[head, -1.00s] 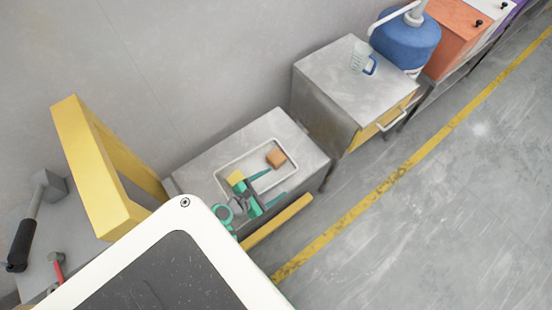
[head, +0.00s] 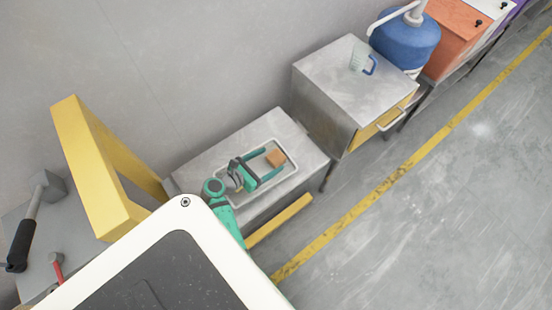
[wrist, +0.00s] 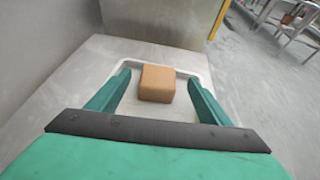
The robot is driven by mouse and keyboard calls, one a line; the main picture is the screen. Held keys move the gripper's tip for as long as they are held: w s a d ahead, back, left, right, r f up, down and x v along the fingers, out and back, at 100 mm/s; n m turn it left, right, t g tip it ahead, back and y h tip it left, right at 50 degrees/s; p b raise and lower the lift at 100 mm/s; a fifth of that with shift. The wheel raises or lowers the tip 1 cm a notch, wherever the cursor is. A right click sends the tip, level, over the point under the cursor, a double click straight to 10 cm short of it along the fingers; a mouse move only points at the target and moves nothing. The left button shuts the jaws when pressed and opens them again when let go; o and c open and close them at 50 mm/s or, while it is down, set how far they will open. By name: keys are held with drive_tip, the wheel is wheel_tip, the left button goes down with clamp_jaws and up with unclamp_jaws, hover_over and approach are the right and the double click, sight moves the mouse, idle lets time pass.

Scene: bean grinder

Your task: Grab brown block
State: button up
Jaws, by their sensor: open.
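The brown block (head: 275,158) lies in a shallow pale tray (head: 289,153) on a low metal table. It also shows near the middle of the wrist view (wrist: 157,83). My gripper (head: 271,160) is open, with its green fingers over the tray and pointing at the block. In the wrist view my gripper (wrist: 159,76) has one finger to the left of the block and one to the right. Gaps show on both sides, and I cannot tell how high the fingertips are.
The metal table (head: 300,138) stands against a grey wall. A metal cabinet (head: 340,80) with a clear blue-handled jug (head: 362,60) stands at its far side. A yellow frame (head: 95,170) and a hammer (head: 28,230) are at left. The floor (head: 420,220) at right is clear.

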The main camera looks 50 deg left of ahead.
sight(276, 157)
drive_tip(key=x, duration=0.4)
drive_tip(key=shift+w+a+f, duration=0.1)
drive_tip(key=shift+w+f, duration=0.15)
drive_tip(key=shift+w, duration=0.1)
drive_tip(key=c, duration=1.2)
drive_tip(key=shift+c, duration=0.2)
drive_tip(key=shift+r, duration=0.1)
